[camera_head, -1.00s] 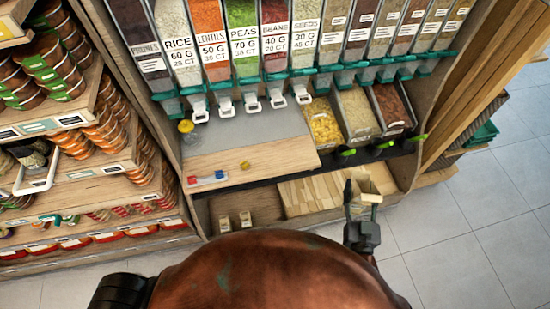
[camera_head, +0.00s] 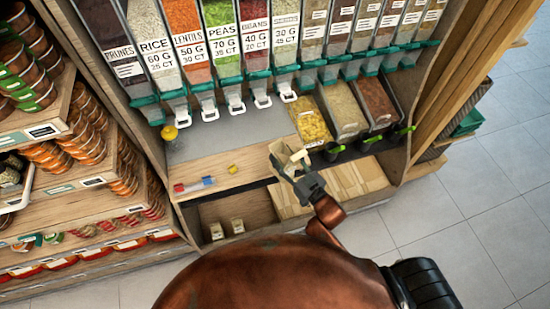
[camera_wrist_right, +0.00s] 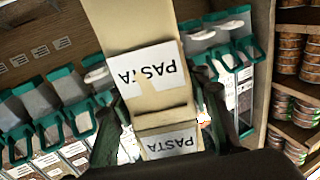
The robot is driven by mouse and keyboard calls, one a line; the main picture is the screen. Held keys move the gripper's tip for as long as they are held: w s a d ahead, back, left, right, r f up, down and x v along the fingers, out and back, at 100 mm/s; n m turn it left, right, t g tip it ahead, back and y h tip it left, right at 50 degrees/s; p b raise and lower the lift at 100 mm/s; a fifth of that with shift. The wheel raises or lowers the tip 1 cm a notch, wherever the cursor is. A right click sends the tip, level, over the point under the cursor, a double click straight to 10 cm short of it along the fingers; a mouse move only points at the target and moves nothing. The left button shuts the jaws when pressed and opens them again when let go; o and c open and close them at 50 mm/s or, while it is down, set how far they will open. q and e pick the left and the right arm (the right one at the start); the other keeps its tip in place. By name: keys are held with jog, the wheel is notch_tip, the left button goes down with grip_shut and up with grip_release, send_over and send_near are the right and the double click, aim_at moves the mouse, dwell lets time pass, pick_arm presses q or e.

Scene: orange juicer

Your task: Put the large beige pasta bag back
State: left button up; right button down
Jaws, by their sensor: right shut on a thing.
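A beige pasta bag (camera_head: 291,157) is in my right gripper (camera_head: 290,168), above the front edge of the wooden counter. In the right wrist view the beige bag (camera_wrist_right: 130,25) fills the middle, upside down, with two white PASTA labels. The right gripper's fingers (camera_wrist_right: 158,120) are shut on it from both sides. Two small beige packs (camera_head: 217,231) stand in the lower left compartment; their labels are too small to read. My left gripper is not in view.
Below is a light slatted wooden board (camera_head: 335,180). Dispensers (camera_head: 195,45) line the back, with open bins (camera_head: 345,108) at right. Shelves of jars stand left.

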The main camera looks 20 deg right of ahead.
aim_at(279, 149)
jog(key=shift+n+g+y, duration=0.4)
jog(key=shift+n+y, duration=0.2)
jog(key=w, duration=0.1)
jog(key=w+f, duration=0.2)
jog(key=w, duration=0.1)
jog(key=shift+w+b, duration=0.1)
jog(key=shift+b, duration=0.25)
jog(key=w, duration=0.1)
jog(key=w+f, duration=0.1)
jog(key=w, duration=0.1)
jog(key=shift+w+d+f, duration=0.3)
jog(key=shift+w+d, duration=0.05)
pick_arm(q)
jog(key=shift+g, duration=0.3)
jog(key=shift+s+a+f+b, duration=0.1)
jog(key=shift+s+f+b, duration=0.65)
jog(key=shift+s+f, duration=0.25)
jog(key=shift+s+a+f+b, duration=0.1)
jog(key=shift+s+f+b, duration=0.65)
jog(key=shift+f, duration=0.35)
pick_arm(e)
jog(key=w+d+f, duration=0.1)
jog(key=w+f, duration=0.7)
jog(key=f, duration=0.2)
jog(key=shift+w+d+f, duration=0.35)
jog(key=shift+d, duration=0.05)
jog(key=shift+f, duration=0.1)
